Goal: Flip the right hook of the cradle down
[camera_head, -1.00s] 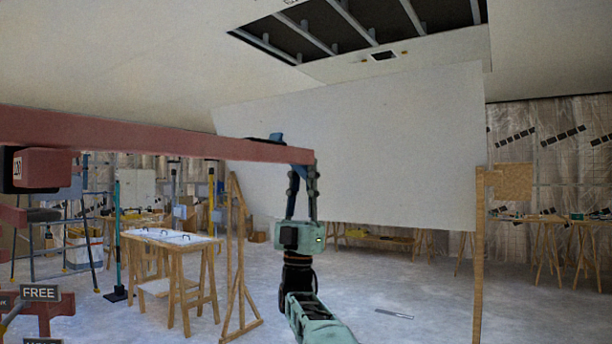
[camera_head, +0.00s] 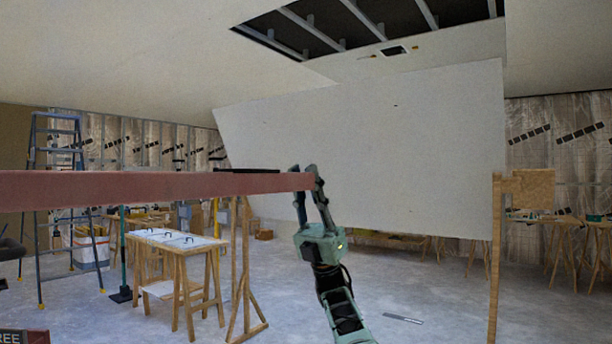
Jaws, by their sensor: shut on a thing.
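The cradle's red bar (camera_head: 150,188) crosses from the left edge to mid-picture. My gripper (camera_head: 303,170) is at the bar's right end, pointing up, with its fingertips just above the bar. The bar hides part of the left finger. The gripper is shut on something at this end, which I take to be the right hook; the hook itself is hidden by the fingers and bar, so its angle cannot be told. A thin dark strip (camera_head: 245,171) shows along the bar's top, left of the gripper. A large white panel (camera_head: 400,150) stands tilted behind.
A wooden post (camera_head: 495,255) stands to the right and a wooden easel-like stand (camera_head: 245,290) left of my arm. A trestle table (camera_head: 180,245) and a blue stepladder (camera_head: 55,180) are at left.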

